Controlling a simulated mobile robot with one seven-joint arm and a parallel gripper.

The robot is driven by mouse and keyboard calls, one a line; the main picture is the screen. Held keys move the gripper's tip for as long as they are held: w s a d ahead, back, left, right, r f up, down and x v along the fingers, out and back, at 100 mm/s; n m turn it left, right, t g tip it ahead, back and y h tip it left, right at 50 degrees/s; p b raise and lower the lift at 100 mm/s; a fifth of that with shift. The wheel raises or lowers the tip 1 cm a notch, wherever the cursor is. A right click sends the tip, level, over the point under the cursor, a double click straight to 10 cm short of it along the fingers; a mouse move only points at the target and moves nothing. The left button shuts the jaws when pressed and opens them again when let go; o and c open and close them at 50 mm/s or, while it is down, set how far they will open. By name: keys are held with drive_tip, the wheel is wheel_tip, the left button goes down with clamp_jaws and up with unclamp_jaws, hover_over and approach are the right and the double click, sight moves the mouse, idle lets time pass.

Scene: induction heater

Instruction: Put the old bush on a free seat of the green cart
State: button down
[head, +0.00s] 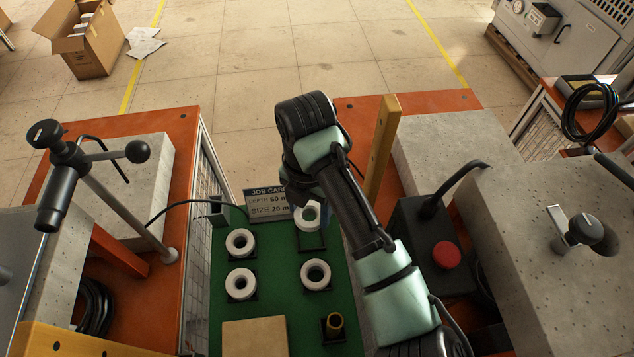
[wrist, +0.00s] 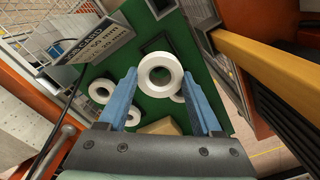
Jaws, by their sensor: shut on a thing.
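My gripper (wrist: 160,80) is shut on a white ring-shaped bush (wrist: 160,74), which sits between its two blue fingers. In the head view this white bush (head: 307,216) shows below my wrist, over the far right part of the green cart (head: 278,258). I cannot tell whether it touches the cart. Other white rings lie on dark square seats: one at the middle left (head: 240,242), one at the near left (head: 240,284) and one at the middle right (head: 316,275). No marking shows which bush is old.
A job card sign (head: 268,203) stands at the cart's far edge, close to my gripper. A tan block (head: 255,338) lies at the near edge. A wooden post (head: 383,148) and a black box with a red button (head: 446,256) stand to the right.

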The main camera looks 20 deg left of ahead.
drive_tip(key=shift+f+b, duration=2.7)
drive_tip(key=shift+f, duration=0.6)
drive_tip(key=shift+f, duration=0.15)
drive_tip(key=shift+f+b, duration=0.5)
drive_tip(key=shift+f, duration=0.15)
drive_tip(key=shift+r, duration=0.1)
unclamp_jaws()
drive_tip(key=shift+r, duration=0.1)
wheel_tip(320, 180, up, 13)
drive_tip(key=p, duration=0.2)
